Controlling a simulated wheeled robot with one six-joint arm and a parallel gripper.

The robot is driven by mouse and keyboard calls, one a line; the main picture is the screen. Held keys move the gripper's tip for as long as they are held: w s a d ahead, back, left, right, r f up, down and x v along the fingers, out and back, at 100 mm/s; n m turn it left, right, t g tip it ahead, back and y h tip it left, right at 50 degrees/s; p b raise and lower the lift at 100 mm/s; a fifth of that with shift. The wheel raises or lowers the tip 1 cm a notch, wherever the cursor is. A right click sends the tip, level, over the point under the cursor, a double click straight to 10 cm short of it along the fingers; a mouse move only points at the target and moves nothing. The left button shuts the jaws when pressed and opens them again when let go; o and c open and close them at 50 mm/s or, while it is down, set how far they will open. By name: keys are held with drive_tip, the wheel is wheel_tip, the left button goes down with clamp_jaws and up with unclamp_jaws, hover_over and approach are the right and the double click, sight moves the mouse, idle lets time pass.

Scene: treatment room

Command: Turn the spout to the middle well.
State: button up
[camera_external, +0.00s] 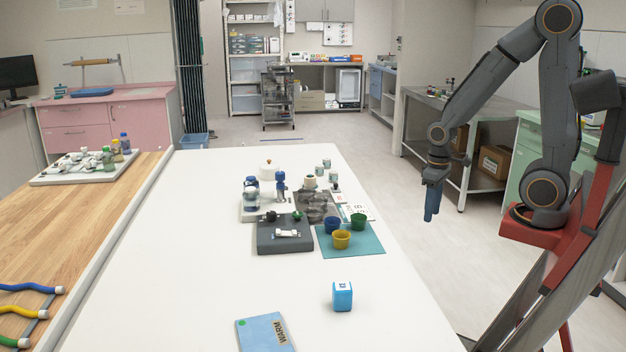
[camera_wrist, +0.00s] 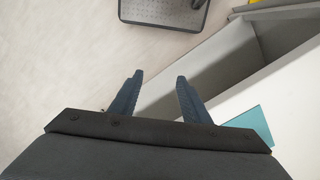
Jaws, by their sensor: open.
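A dark grey block (camera_external: 270,245) stands on the white table. A small white fitting (camera_external: 287,234) lies across its top, with a black knob (camera_external: 271,216) and a green knob (camera_external: 297,216) at its back edge. The fitting may be the spout, but it is too small to tell, and I cannot make out separate wells. My gripper (camera_external: 431,212) hangs pointing down beyond the table's right edge, well apart from the block. In the wrist view my gripper (camera_wrist: 160,77) is open with nothing between its fingers; the block is not in that view.
Blue (camera_external: 333,226), yellow (camera_external: 341,240) and green (camera_external: 358,221) cups stand on a teal mat (camera_external: 370,245). A blue cube (camera_external: 342,296) and a light blue WARM pad (camera_external: 262,334) lie nearer. Bottles and small jars crowd behind the block. The table's near left is clear.

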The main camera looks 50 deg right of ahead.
sight(276, 177)
drive_tip(key=shift+o, duration=0.4)
wheel_tip(276, 177, up, 11)
drive_tip(key=w+a+m+y+b, duration=0.2)
drive_tip(key=w+a+m+y, duration=0.25)
drive_tip(key=w, duration=0.55)
drive_tip(key=w+a+m+g+y+b, duration=0.1)
drive_tip(key=w+a+m+y+b, duration=0.2)
drive_tip(key=w+a, duration=0.45)
drive_tip(key=w+a+m+y, duration=0.3)
drive_tip(key=w+m, duration=0.2)
drive_tip(key=w, duration=0.6)
drive_tip(key=w+f+m+t+y+b, duration=0.1)
drive_tip(key=w+m+y, duration=0.1)
drive_tip(key=w, duration=0.4)
drive_tip(key=w+f+m+y+b, duration=0.1)
drive_tip(key=w+f+m+y, duration=0.1)
drive_tip(key=w, duration=0.4)
drive_tip(key=w+f+m+t+y+b, duration=0.1)
drive_tip(key=w+m+y, duration=0.1)
drive_tip(key=w, duration=0.3)
drive_tip(key=shift+w+a+f+m+t+y, duration=0.15)
drive_tip(key=shift+w+a+m+t+y, duration=0.2)
drive_tip(key=shift+y, duration=0.4)
drive_tip(key=shift+a+f, duration=0.2)
drive_tip(key=a, duration=0.7)
drive_tip(key=shift+w+a+p, duration=0.2)
drive_tip(key=shift+w+p, duration=0.15)
drive_tip(key=shift+p, duration=0.05)
